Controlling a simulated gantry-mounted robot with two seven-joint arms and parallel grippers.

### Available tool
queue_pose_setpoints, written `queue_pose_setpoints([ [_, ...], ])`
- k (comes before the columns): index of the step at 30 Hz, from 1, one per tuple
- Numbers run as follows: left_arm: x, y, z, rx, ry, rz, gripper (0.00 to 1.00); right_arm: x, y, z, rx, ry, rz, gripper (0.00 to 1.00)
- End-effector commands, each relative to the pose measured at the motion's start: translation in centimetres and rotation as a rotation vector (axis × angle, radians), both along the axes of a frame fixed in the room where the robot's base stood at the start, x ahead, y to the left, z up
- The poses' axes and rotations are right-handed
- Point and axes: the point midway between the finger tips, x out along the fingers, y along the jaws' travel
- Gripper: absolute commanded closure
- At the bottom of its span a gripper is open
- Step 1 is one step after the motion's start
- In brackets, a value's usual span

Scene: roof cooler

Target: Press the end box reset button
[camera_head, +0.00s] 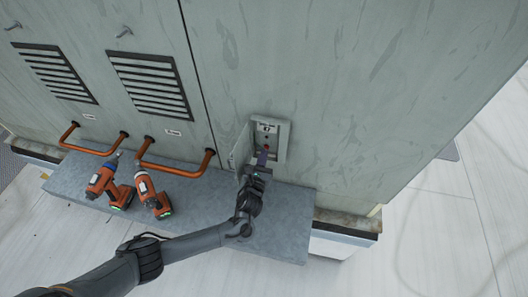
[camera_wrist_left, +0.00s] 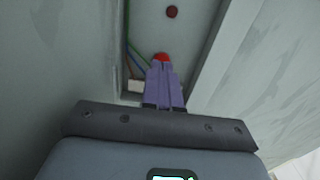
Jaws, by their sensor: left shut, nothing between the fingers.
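The end box (camera_head: 284,140) is a small grey recessed box on the cooler's side panel. Its door (camera_head: 241,146) stands open to the left. My left gripper (camera_head: 262,157) reaches into the box opening with its purple fingers shut and empty. In the left wrist view, the shut fingertips (camera_wrist_left: 162,66) lie right at a red button (camera_wrist_left: 161,56); I cannot tell whether they touch it. The fingers hide its lower part. A darker red round part (camera_wrist_left: 172,12) sits above it. My right gripper is not in view.
A grey ledge (camera_head: 225,205) runs below the box. Two orange and black power tools, a blue-nosed one (camera_head: 104,184) and another (camera_head: 150,194), stand on it at left. Orange pipe handles (camera_head: 175,171) stick out near them. Green and blue wires (camera_wrist_left: 129,50) run inside the box.

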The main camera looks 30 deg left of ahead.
Motion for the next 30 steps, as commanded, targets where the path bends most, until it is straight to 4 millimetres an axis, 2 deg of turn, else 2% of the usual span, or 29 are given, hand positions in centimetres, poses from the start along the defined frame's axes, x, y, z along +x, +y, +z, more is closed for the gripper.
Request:
queue_pose_setpoints([
  [1, -0.9, -0.4, 0.2, -0.001, 0.008, -0.004, 1.00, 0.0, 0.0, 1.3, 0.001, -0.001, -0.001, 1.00],
  [2, -1.3, -0.6, 0.2, -0.002, 0.007, -0.005, 1.00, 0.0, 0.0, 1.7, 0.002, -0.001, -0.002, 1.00],
  [3, -2.2, -0.7, -0.4, -0.002, 0.006, -0.007, 1.00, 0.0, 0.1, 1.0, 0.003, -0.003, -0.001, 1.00],
  [9, -6.2, -1.6, -0.5, -0.004, 0.006, -0.007, 1.00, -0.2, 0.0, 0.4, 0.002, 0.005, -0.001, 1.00],
  [15, -9.2, -2.4, -0.5, -0.003, 0.005, -0.007, 1.00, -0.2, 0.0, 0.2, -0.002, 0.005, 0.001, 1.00],
  [21, -10.6, -2.7, -0.4, -0.002, 0.005, -0.006, 1.00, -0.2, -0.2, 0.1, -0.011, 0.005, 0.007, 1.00],
  [30, -10.9, -2.8, -0.3, -0.002, 0.004, -0.005, 1.00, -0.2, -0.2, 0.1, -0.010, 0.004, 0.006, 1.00],
])
